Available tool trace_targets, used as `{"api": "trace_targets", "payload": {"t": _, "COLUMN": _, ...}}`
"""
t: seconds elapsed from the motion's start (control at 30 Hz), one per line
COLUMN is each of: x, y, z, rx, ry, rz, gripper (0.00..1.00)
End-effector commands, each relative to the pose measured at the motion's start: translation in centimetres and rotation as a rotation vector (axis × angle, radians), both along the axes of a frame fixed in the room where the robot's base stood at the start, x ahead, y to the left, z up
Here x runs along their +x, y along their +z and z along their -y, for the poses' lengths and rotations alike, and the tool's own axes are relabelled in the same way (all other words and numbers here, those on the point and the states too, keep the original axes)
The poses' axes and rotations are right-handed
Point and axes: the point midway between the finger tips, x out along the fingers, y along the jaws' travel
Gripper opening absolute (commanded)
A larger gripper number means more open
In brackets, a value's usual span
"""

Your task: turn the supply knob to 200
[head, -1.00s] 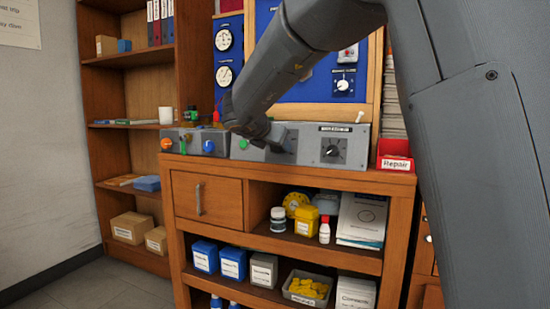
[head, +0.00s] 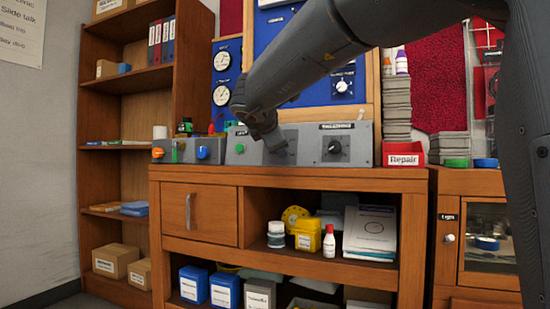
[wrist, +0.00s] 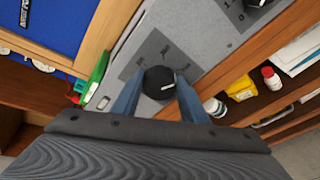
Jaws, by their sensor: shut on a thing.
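The black supply knob (wrist: 158,83) sits on the grey panel (wrist: 200,45) in the wrist view, with a white pointer line aimed toward the right of the picture. Small scale marks are printed on a dark plate beside it; I cannot read them surely. My gripper (wrist: 160,78) has its two blue fingers on either side of the knob, shut on it. In the head view my gripper (head: 277,146) is at the front of the grey console (head: 305,152), and it hides the knob there.
A second dark knob (head: 335,147) is on the console to the right, and a green button (head: 240,148) to the left. A box with a blue knob (head: 203,152) stands further left. A red Repair bin (head: 404,157) is at the right end of the bench.

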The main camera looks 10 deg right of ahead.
Motion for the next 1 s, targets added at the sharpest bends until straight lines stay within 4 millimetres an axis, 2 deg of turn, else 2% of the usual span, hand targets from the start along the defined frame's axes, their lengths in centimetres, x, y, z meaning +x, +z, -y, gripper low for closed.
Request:
{"api": "trace_targets", "payload": {"t": 0.3, "x": 0.08, "y": 0.04, "z": -0.23, "rx": 0.074, "ry": -0.011, "rz": 0.057, "gripper": 0.17}}
{"api": "trace_targets", "payload": {"t": 0.8, "x": 0.05, "y": 0.18, "z": -0.26, "rx": 0.086, "ry": -0.015, "rz": 0.065, "gripper": 0.17}}
{"api": "trace_targets", "payload": {"t": 0.83, "x": 0.05, "y": 0.18, "z": -0.26, "rx": 0.086, "ry": -0.014, "rz": 0.066, "gripper": 0.41}}
{"api": "trace_targets", "payload": {"t": 0.93, "x": 0.03, "y": 0.13, "z": -0.18, "rx": 0.086, "ry": -0.016, "rz": 0.064, "gripper": 0.58}}
{"api": "trace_targets", "payload": {"t": 1.0, "x": 0.02, "y": 0.09, "z": -0.05, "rx": 0.085, "ry": -0.018, "rz": 0.064, "gripper": 0.59}}
